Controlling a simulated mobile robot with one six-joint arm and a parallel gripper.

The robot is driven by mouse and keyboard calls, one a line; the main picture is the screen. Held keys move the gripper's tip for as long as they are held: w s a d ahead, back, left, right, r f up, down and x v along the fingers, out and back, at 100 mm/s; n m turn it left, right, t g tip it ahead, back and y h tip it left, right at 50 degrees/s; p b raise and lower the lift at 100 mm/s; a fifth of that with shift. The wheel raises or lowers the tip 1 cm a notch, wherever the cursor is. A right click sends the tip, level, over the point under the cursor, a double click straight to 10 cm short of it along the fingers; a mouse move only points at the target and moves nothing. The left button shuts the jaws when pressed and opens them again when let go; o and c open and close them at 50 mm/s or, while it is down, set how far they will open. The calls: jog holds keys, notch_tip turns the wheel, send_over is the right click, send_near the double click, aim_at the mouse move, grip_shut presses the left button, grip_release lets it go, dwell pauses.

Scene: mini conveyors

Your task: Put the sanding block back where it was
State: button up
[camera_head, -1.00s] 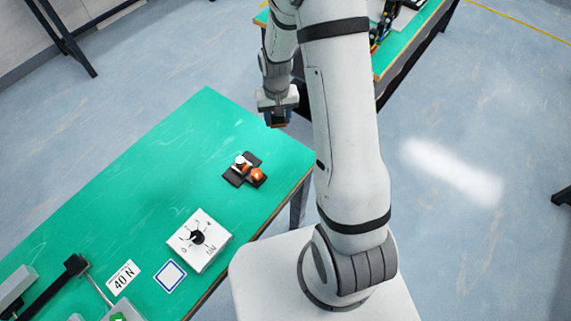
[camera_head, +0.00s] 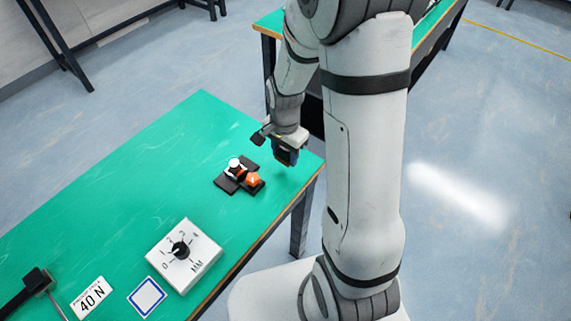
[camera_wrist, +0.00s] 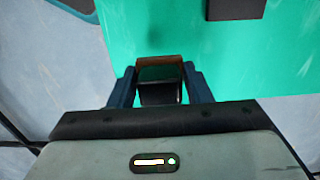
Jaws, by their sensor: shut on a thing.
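My gripper (camera_head: 288,156) is above the right end of the green table, just to the right of the dark pads. It is shut on the sanding block (camera_wrist: 160,73), which shows in the wrist view between the fingers as a small dark block with a brown edge. In the head view the block is mostly hidden by the gripper. A white card with a blue square outline (camera_head: 147,298) lies bare at the table's front edge.
Dark pads (camera_head: 227,184) with a white-topped piece and an orange piece lie left of my gripper. A white dial box (camera_head: 201,262) and a "40 N" card (camera_head: 92,297) are nearer the front. The table's middle is clear.

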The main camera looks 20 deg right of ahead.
aim_at(285, 170)
jog(key=shift+f, duration=2.25)
jog(key=shift+f+b, duration=0.2)
jog(key=shift+b, duration=0.15)
jog(key=o, duration=1)
jog(key=shift+r, duration=0.1)
notch_tip(285, 170, up, 12)
jog(key=shift+r+p, duration=0.1)
jog(key=shift+p, duration=0.65)
jog(key=s+r+n, duration=0.3)
jog(key=s, duration=0.1)
jog(key=s+r+n+t, duration=0.1)
jog(key=s+r+n, duration=0.3)
jog(key=s, duration=0.1)
jog(key=s+r+n+t, duration=0.1)
jog(key=s+r+n, duration=0.3)
jog(key=shift+s+d, duration=0.1)
jog(key=shift+s, duration=0.3)
